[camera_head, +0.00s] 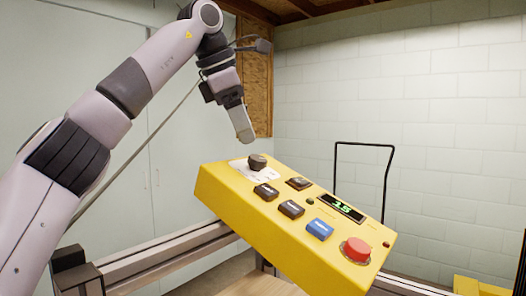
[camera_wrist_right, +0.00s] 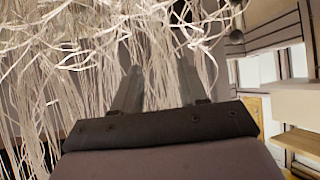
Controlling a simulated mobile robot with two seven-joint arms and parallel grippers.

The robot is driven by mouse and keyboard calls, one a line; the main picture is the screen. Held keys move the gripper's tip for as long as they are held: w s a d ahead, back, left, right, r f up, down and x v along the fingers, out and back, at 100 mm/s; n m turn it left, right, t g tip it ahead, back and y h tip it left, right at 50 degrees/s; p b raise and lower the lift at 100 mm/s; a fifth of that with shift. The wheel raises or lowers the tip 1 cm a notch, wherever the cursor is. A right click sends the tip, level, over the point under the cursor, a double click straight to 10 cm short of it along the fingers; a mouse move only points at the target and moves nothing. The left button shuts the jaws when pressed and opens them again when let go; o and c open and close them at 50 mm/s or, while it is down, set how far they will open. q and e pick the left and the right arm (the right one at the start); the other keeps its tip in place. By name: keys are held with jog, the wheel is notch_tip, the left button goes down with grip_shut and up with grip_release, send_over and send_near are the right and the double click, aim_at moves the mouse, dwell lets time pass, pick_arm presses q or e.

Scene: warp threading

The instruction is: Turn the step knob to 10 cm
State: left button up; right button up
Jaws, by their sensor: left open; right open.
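The step knob (camera_head: 257,162) is a small dark knob on a white label at the far left end of a yellow control box (camera_head: 240,205). My left gripper (camera_head: 243,128) is above the knob and a little to its left, pointing down and apart from it. Its fingers overlap in the head view. A display (camera_head: 342,207) on the box glows green and seems to read 15. My right gripper (camera_wrist_right: 155,85) shows in the right wrist view with its two fingers apart. Pale threads hang beyond and around these fingers.
The box also carries dark buttons (camera_head: 291,209), a blue button (camera_head: 319,229) and a red round button (camera_head: 357,250). A metal rail (camera_head: 165,262) runs below the box. A thin black frame (camera_head: 388,180) stands behind it. Tangled pale threads (camera_wrist_right: 60,60) crowd the right gripper.

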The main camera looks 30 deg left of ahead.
aim_at(256, 157)
pick_arm(q)
jog(key=x, duration=0.6)
jog(key=shift+f, duration=0.3)
jog(key=c, duration=1.1)
